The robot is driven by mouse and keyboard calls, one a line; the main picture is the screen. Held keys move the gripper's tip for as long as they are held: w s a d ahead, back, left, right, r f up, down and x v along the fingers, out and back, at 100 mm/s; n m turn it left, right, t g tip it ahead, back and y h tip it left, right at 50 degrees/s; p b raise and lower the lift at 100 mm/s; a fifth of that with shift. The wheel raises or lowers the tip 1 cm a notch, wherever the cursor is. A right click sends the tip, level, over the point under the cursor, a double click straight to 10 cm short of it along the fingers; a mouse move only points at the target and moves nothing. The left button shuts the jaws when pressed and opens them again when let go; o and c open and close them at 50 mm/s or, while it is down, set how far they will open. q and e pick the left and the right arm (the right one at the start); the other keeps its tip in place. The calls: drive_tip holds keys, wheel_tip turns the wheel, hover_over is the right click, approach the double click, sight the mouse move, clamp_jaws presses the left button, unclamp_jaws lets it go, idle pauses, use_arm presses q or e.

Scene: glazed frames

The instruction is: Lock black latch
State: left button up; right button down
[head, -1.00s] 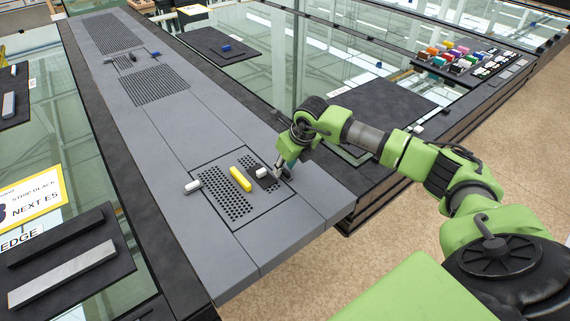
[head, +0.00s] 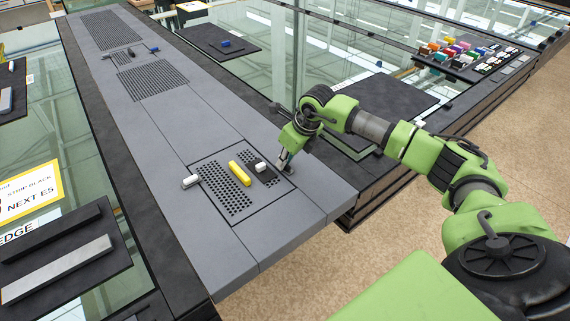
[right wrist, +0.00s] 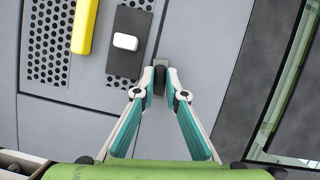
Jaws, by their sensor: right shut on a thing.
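A small black latch (right wrist: 159,81) stands on a grey metal base at the edge of the perforated panel in the right wrist view. My right gripper (right wrist: 160,75) is shut on it, with a fingertip on each side. In the head view my right gripper (head: 285,165) is down at the right edge of the panel (head: 236,213), and it largely hides the latch. A dark plate with a white knob (right wrist: 125,41) lies just left of the latch; the knob also shows in the head view (head: 260,167). My left gripper is not in view.
A yellow bar (right wrist: 85,24) lies left of the dark plate. A white cylinder (head: 190,181) is at the panel's left edge. The grey counter (head: 215,265) is clear in front. Coloured blocks (head: 465,52) stand far off at the right.

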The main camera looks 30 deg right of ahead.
drive_tip(key=n+b, duration=0.1)
drive_tip(key=n+y+b, duration=0.1)
drive_tip(key=n+b, duration=0.1)
drive_tip(key=shift+w+d+f+n, duration=0.1)
drive_tip(key=shift+w+n, duration=0.05)
drive_tip(key=shift+n, duration=0.15)
drive_tip(key=n+y+b, duration=0.1)
drive_tip(key=n, duration=0.1)
drive_tip(key=n+g+b, duration=0.1)
drive_tip(key=n+b, duration=0.1)
drive_tip(key=shift+n+g+y, duration=0.3)
drive_tip(key=shift+y, duration=0.1)
drive_tip(key=n+g+b, duration=0.1)
drive_tip(key=n+b, duration=0.1)
drive_tip(key=n, duration=0.2)
drive_tip(key=shift+w+y, duration=0.1)
drive_tip(key=shift+y, duration=0.2)
drive_tip(key=shift+r+n+g+b, duration=0.1)
drive_tip(key=shift+n+g+b, duration=0.3)
drive_tip(key=shift+n, duration=0.6)
drive_tip(key=shift+r+n+g+b, duration=0.1)
drive_tip(key=shift+n+g, duration=0.5)
drive_tip(key=shift+n, duration=0.4)
drive_tip(key=c, duration=2.1)
unclamp_jaws()
